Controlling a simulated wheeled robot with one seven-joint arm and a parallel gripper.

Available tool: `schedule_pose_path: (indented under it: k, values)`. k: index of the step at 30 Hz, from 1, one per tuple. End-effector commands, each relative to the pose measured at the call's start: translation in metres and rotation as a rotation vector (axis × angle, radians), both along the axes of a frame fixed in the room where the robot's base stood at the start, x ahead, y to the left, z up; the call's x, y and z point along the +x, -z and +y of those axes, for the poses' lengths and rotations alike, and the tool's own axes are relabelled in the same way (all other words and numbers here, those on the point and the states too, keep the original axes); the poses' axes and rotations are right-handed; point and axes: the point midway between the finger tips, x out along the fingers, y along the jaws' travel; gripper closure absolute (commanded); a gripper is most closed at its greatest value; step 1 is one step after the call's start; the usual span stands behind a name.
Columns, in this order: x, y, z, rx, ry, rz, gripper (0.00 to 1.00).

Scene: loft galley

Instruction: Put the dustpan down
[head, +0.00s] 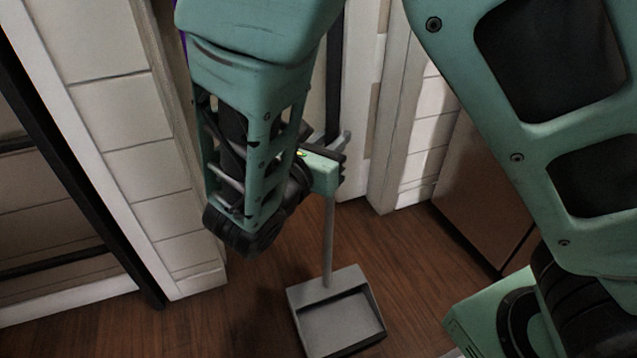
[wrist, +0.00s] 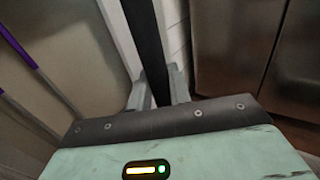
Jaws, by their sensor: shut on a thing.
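The grey dustpan (head: 306,301) has an upright long handle (head: 328,240) and an open pan at its lower end, low over the wood floor. I cannot tell whether the pan touches the floor. My gripper (head: 338,158) is shut on the upper part of the handle, which hangs straight down from it. The grip itself is partly hidden by my gripper's body. In the wrist view, grey pieces show just past my gripper's dark front edge (wrist: 180,117); the pan is not visible there.
A white tiled wall (head: 125,115) and a dark frame (head: 75,165) stand on the left. A brown cabinet front (head: 478,190) is on the right. Purple-and-white poles (wrist: 20,50) lean at the left in the wrist view. Wood floor (head: 245,310) lies open around the pan.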

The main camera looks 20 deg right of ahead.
Motion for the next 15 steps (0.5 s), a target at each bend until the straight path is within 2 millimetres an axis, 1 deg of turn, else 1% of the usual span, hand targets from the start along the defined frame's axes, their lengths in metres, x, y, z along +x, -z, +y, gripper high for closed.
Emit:
schedule_pose_path:
  k: [1, 7, 12, 15]
  values:
    - [0.000, 0.016, 0.000, -0.003, 0.001, 0.001, 1.00]
    - [0.000, 0.032, 0.000, -0.001, 0.000, -0.001, 1.00]
    - [0.000, 0.056, 0.000, -0.001, 0.001, 0.000, 1.00]
    - [0.000, 0.062, 0.000, 0.000, 0.001, -0.001, 1.00]
